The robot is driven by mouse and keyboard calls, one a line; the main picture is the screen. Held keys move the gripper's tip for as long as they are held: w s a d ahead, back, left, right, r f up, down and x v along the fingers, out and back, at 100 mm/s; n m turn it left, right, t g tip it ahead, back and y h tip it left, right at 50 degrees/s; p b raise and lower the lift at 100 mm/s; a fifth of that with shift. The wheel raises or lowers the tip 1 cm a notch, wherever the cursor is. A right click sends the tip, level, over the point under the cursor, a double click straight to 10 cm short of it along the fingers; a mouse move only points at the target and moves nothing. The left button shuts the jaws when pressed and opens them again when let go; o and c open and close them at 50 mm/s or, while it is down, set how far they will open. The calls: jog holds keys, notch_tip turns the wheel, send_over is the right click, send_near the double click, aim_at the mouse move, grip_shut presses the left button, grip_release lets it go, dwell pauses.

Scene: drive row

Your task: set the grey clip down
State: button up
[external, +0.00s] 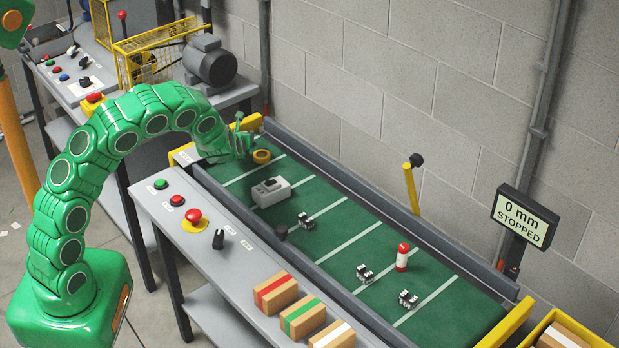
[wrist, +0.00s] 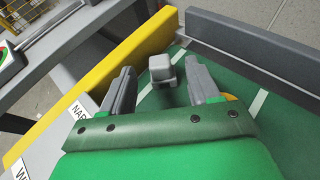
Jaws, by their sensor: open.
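A small grey piece (wrist: 160,68), which I take for the grey clip, is at the far end of the green belt (external: 347,242). In the wrist view it stands between the tips of my gripper (wrist: 163,80). The jaws are open, with a gap on each side of the piece. The clip cannot be made out there. Whether its underside touches the belt is hard to tell.
A grey switch box (external: 271,193), several small black-and-white parts (external: 364,273) and a red-and-white cylinder (external: 402,258) stand along the belt. A yellow end bar (wrist: 100,83) and grey side rail (wrist: 245,47) border my gripper. The display (external: 525,216) reads 0 mm, STOPPED.

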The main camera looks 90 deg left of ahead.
jog(key=shift+v, duration=2.35)
jog(key=shift+s, duration=0.1)
